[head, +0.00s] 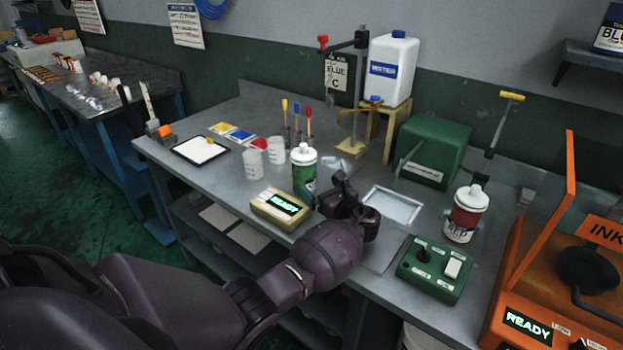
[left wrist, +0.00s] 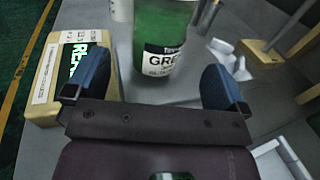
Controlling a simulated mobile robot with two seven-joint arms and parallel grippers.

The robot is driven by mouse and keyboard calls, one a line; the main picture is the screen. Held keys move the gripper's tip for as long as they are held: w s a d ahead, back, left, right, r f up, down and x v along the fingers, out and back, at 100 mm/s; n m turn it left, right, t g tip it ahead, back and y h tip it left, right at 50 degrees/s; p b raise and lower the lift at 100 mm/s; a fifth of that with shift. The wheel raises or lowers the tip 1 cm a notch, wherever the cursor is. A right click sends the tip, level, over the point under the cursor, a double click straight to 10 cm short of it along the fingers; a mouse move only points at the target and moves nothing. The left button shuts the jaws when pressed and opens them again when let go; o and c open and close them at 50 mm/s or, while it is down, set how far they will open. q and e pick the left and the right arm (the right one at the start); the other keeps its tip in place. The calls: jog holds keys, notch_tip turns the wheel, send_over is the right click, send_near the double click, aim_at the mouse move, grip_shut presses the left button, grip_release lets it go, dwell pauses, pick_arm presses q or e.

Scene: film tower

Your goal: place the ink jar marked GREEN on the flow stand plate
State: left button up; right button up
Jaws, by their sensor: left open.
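The ink jar marked GREEN (head: 303,172), green with a white cap, stands upright on the bench. In the left wrist view the jar (left wrist: 163,40) shows its label between and just beyond my fingers, its cap out of frame. My left gripper (head: 338,192) is open at the jar's right side in the head view; its two blue finger pads also show in the left wrist view (left wrist: 155,78). A stand with a rod and small wooden base (head: 350,149) is behind; I cannot tell which part is the flow stand plate.
A READY display box (head: 280,208) sits close to the jar's left front. Two white cups (head: 253,163) and brushes stand behind it. A framed tray (head: 392,205), a red-labelled jar (head: 466,213) and a green switch box (head: 433,270) are to the right. A white jug (head: 388,70) stands at the back.

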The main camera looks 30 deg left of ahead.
pick_arm(q)
jog(key=shift+v, duration=1.75)
